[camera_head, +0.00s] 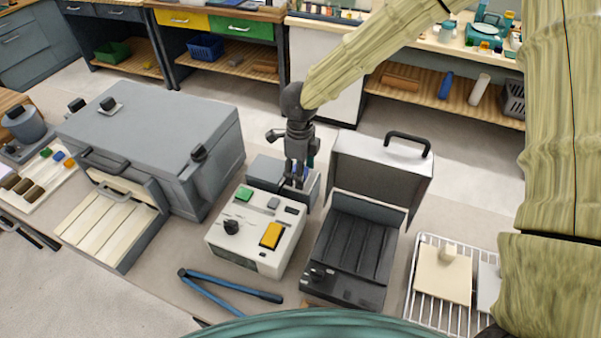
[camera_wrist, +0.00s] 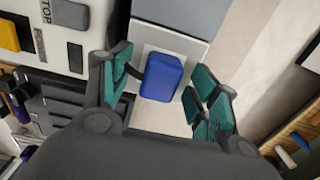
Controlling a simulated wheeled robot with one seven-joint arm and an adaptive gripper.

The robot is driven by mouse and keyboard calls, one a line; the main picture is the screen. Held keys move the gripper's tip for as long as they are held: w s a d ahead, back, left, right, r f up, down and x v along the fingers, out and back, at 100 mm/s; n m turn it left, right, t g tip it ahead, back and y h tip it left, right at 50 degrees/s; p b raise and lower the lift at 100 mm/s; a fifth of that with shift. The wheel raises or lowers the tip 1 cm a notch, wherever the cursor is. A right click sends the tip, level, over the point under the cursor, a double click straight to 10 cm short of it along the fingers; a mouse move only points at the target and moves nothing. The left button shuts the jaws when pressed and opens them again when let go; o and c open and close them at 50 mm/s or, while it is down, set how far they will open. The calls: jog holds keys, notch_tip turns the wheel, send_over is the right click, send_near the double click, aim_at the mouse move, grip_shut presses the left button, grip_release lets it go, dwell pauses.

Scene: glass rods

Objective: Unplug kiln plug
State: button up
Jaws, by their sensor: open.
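A blue plug (camera_wrist: 161,77) sits on a white socket plate (camera_wrist: 143,52) on the side of a grey box (camera_wrist: 172,14); a bit of blue also shows in the head view (camera_head: 300,170). My gripper (camera_head: 297,180) points down at the grey box (camera_head: 264,168) behind the white control box. In the wrist view its teal-padded fingers (camera_wrist: 162,84) are open, one on each side of the plug. The left finger is close to the plug; whether it touches I cannot tell. A gap shows at the right finger. The grey kiln (camera_head: 150,125) stands at the left.
A white control box (camera_head: 235,250) with green, grey and yellow buttons stands in front of the gripper. An open-lidded dark case (camera_head: 352,245) is just right of it. Blue tongs (camera_head: 235,290) lie in front. A wire rack (camera_head: 408,285) with pale tiles is at the right.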

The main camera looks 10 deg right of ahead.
jog(key=shift+p, duration=0.45)
dwell(0.5)
grip_shut()
jog(key=shift+r, duration=0.15)
jog(key=shift+r+p, duration=0.5)
jog(key=shift+p, duration=0.2)
jog(key=shift+r+p, duration=0.3)
jog(key=shift+p, duration=0.1)
jog(key=shift+r+p, duration=0.35)
jog(key=shift+r+p, duration=1.05)
jog(key=shift+p, duration=0.1)
